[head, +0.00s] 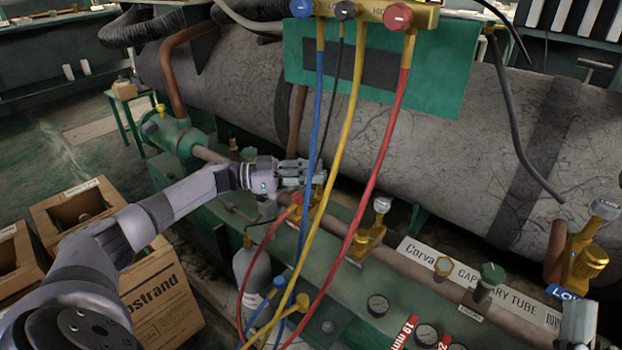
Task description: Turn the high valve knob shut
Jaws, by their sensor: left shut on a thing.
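My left gripper (312,174) reaches in from the left and is shut at the top of a brass valve (313,212) on the long pipe. Its fingers close around the valve's knob, which they mostly hide. A red fitting sits at the valve's left side, and no label shows on this valve. A red knob (397,16) by the word HIGH is on the brass manifold at the top, with nothing touching it. A small grey part of my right gripper (578,325) shows at the bottom right edge; its fingers cannot be made out.
Another brass valve (371,235) stands to the right. A brass valve (585,255) with a blue LOW tag is at far right. Cardboard boxes (160,302) stand lower left.

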